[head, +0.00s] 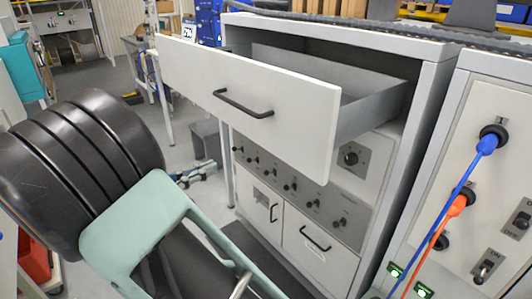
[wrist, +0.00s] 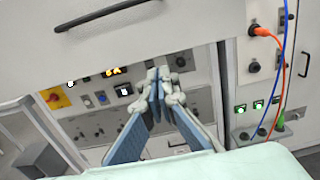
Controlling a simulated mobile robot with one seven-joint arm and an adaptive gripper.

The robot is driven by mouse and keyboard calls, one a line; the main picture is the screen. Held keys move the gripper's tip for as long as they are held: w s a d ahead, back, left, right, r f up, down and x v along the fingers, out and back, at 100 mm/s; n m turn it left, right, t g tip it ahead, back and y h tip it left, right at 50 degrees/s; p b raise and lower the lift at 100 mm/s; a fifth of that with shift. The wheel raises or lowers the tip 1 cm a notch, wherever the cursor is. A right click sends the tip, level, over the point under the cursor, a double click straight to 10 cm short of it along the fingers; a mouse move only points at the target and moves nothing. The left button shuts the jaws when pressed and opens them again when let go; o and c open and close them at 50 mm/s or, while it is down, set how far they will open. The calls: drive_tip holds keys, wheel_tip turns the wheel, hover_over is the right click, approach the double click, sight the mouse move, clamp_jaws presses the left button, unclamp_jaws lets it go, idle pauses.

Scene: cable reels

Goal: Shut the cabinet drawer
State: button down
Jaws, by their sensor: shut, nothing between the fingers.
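The cabinet drawer (head: 250,100) is pulled far out of the grey cabinet (head: 400,175). Its white front has a black bar handle (head: 243,104), and the open inside shows behind it. In the wrist view the drawer front (wrist: 190,25) fills the top, with its handle (wrist: 105,15) at upper left. My gripper (wrist: 157,75) is shut and empty, its fingertips just below the front's lower edge in that view; I cannot tell whether they touch. In the head view my gripper (head: 208,166) shows small, below and in front of the drawer, partly hidden by my arm.
Below the drawer are a panel of knobs (head: 290,187) and lower doors with black handles (head: 313,245). A neighbouring cabinet (head: 470,130) at right has plugged blue and orange cables (head: 455,206). A grey box (head: 207,140) stands left of the cabinet. Open floor lies at left.

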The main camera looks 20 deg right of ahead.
sight(266, 144)
drive_tip(key=p+x, duration=0.1)
drive_tip(key=x, duration=1.2)
drive_tip(key=shift+w+d+p, duration=0.15)
drive_tip(key=shift+d+p, duration=0.15)
drive_tip(key=shift+d, duration=0.05)
drive_tip(key=shift+d, duration=0.1)
drive_tip(key=shift+w+d, duration=0.2)
drive_tip(key=shift+d, duration=0.35)
drive_tip(key=x, duration=1.6)
drive_tip(key=b+x, duration=0.1)
drive_tip(key=x, duration=1.5)
drive_tip(key=shift+f+b, duration=0.2)
drive_tip(key=shift+b, duration=0.1)
drive_tip(key=shift+w+d, duration=0.2)
drive_tip(key=shift+d, duration=0.4)
drive_tip(key=shift+r, duration=0.1)
drive_tip(key=shift+r, duration=0.1)
